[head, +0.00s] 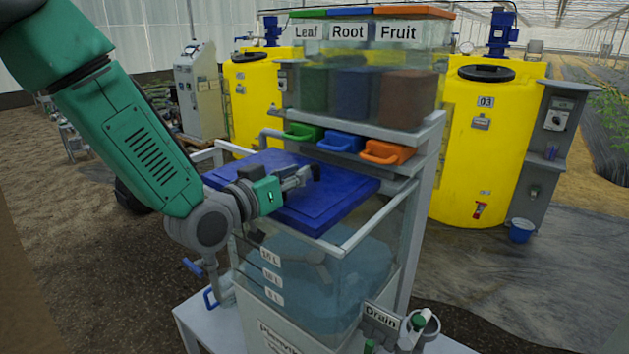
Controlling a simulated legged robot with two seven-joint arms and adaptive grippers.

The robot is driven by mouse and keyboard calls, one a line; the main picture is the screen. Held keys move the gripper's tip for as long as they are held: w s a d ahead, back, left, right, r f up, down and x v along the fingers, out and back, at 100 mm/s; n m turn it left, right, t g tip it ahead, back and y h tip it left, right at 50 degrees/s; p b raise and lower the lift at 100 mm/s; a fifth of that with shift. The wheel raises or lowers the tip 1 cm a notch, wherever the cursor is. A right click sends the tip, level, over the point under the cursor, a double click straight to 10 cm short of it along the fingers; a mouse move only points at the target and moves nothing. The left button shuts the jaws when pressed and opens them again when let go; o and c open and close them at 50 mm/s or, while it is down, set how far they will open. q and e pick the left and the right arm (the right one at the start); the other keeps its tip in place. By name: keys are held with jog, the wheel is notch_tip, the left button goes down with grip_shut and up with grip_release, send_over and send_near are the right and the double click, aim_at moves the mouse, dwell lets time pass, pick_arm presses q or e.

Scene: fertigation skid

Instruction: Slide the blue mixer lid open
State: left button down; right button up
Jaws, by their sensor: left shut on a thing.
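The blue mixer lid (345,192) lies flat on top of the clear mixer tank (350,290), which holds bluish liquid. A strip of the tank's top at the right, beside the rim, looks uncovered by the lid. My left gripper (303,180) reaches in from the left over the lid. It is shut on the lid's small dark handle (316,172), most of which the fingers hide. My right gripper is not in view.
Green (303,132), blue (341,143) and orange (387,152) drawer-like handles jut out just above the lid's back edge. Above them stands a clear hopper (368,85) labelled Leaf, Root and Fruit. A Drain sign (381,319) stands at the front right. Yellow tanks (480,140) stand behind.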

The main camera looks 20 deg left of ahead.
aim_at(236, 166)
pick_arm(q)
jog(key=w+a, duration=0.2)
jog(key=a, duration=0.4)
jog(key=w+a, duration=0.2)
jog(key=a, duration=0.4)
jog(key=w+a, duration=0.3)
jog(key=a, duration=0.3)
jog(key=shift+a+p, duration=0.2)
jog(key=shift+p, duration=0.1)
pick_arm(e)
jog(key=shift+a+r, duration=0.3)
pick_arm(q)
jog(key=c, duration=1.5)
grip_release()
jog(key=shift+w+f, duration=0.1)
jog(key=shift+c, duration=0.2)
jog(key=shift+w+d+f, duration=0.2)
jog(key=shift+w, duration=0.2)
jog(key=shift+s+r, duration=0.15)
jog(key=shift+s, duration=0.15)
jog(key=v, duration=1.1)
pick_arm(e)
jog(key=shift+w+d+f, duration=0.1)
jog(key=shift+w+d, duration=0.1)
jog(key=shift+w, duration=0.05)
